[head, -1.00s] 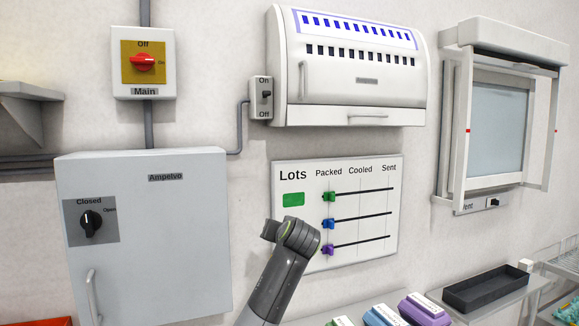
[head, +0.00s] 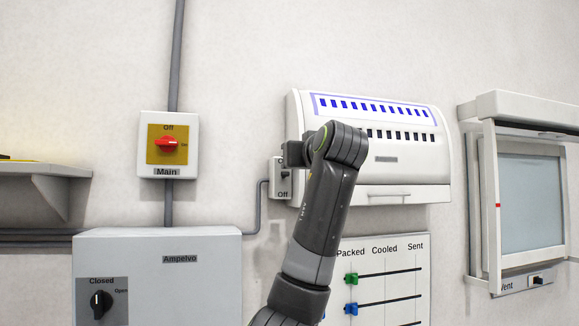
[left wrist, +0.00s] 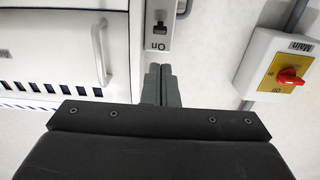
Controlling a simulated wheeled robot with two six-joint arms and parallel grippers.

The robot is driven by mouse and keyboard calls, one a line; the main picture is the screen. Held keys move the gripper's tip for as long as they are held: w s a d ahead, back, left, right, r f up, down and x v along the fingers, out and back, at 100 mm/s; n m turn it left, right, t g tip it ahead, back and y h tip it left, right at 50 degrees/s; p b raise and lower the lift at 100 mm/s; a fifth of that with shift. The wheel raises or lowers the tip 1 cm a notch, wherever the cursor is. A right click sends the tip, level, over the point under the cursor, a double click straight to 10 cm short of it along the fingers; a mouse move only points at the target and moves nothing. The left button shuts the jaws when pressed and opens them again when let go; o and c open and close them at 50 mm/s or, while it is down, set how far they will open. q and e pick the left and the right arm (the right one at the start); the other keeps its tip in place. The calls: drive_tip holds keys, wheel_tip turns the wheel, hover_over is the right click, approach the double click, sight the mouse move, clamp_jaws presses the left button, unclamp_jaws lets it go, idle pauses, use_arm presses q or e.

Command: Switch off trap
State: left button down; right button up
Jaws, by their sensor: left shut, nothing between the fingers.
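The trap (head: 400,182) is a white wall cabinet with a lit blue strip and a row of dark slots. Its small switch box (head: 283,190) stands at its left side, marked Off at the bottom; my gripper covers its top in the head view. In the left wrist view, which is upside down, the switch box (left wrist: 150,12) shows its dark lever (left wrist: 160,28) and the On label. My left gripper (left wrist: 160,72) is shut and empty, its tips close to the On end. I cannot tell whether they touch the box. My right gripper is out of view.
A Main switch (head: 168,160) with a red knob is on the wall to the left. The grey Ampelvo cabinet (head: 200,285) is below it. A lots board (head: 385,280) hangs under the trap, and a framed vent window (head: 530,200) is at the right.

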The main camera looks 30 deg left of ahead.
sight(284, 175)
use_arm(q)
drive_tip(key=shift+w+a, duration=0.1)
drive_tip(key=shift+a, duration=0.05)
drive_tip(key=p+x, duration=0.5)
drive_tip(key=x, duration=0.4)
drive_tip(key=shift+w+a+p, duration=0.25)
drive_tip(key=shift+p, duration=0.05)
drive_tip(key=shift+d+f+t+y+b, duration=0.1)
drive_tip(key=shift+f+t+y+b, duration=0.25)
drive_tip(key=shift+b, duration=0.4)
drive_tip(key=shift+r, duration=0.1)
